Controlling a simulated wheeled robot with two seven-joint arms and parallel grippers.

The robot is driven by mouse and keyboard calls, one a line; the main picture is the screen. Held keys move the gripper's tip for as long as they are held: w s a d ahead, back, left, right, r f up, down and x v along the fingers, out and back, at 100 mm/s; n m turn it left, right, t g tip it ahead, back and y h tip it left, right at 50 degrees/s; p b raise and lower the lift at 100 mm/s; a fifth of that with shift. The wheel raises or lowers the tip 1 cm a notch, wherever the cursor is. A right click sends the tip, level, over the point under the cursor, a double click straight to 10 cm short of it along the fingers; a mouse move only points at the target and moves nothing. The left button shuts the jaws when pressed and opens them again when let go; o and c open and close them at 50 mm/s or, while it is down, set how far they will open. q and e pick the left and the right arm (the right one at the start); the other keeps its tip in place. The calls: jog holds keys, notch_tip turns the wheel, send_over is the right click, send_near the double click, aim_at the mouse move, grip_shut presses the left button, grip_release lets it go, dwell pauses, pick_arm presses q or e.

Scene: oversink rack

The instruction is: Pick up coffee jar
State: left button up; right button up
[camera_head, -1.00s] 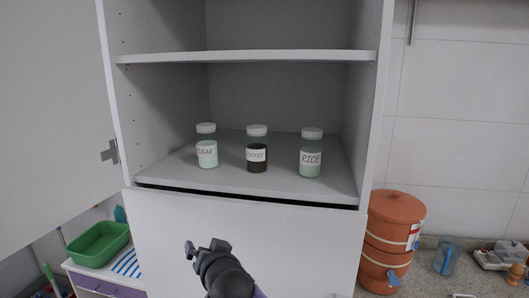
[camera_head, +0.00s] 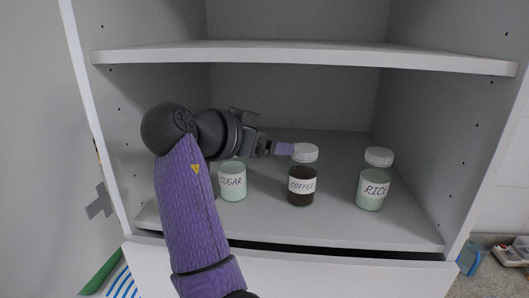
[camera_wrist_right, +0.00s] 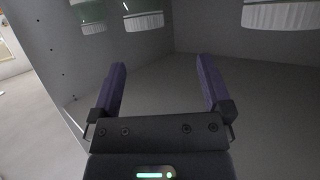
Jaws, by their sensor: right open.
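The coffee jar (camera_head: 302,186) has dark contents, a white lid and a label reading COFFEE. It stands upright on the lower cabinet shelf (camera_head: 335,226), between the sugar jar (camera_head: 232,182) and the rice jar (camera_head: 371,189). My right gripper (camera_head: 285,148) reaches in from the left at lid height. Its purple fingertips appear next to the coffee jar's lid; I cannot tell whether they touch. In the right wrist view the gripper (camera_wrist_right: 163,68) is open, with nothing between its fingers. White lids show inverted near that view's top; their labels are not visible. My left gripper is not in view.
An upper shelf (camera_head: 300,57) spans the cabinet above the jars. My right arm covers the sugar jar's lid. A cabinet side wall (camera_head: 455,150) stands right of the rice jar. The shelf behind the jars looks clear.

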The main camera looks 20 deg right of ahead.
aim_at(301, 149)
jog(key=d+p, duration=0.1)
jog(key=d, duration=0.1)
jog(key=d+f+p, duration=0.1)
jog(key=d, duration=0.1)
jog(key=s+d, duration=0.1)
jog(key=shift+d+f+p, duration=0.25)
jog(key=shift+d+p, duration=0.15)
jog(key=w+d+f+p, duration=0.2)
jog(key=d, duration=0.1)
jog(key=shift+w+f, duration=0.2)
jog(key=shift+d+f, duration=0.15)
jog(key=shift+d, duration=0.05)
jog(key=shift+s, duration=0.1)
jog(key=shift+a, duration=0.15)
jog(key=shift+c, duration=1.7)
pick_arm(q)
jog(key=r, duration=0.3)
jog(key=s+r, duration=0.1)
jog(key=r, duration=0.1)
pick_arm(e)
grip_shut()
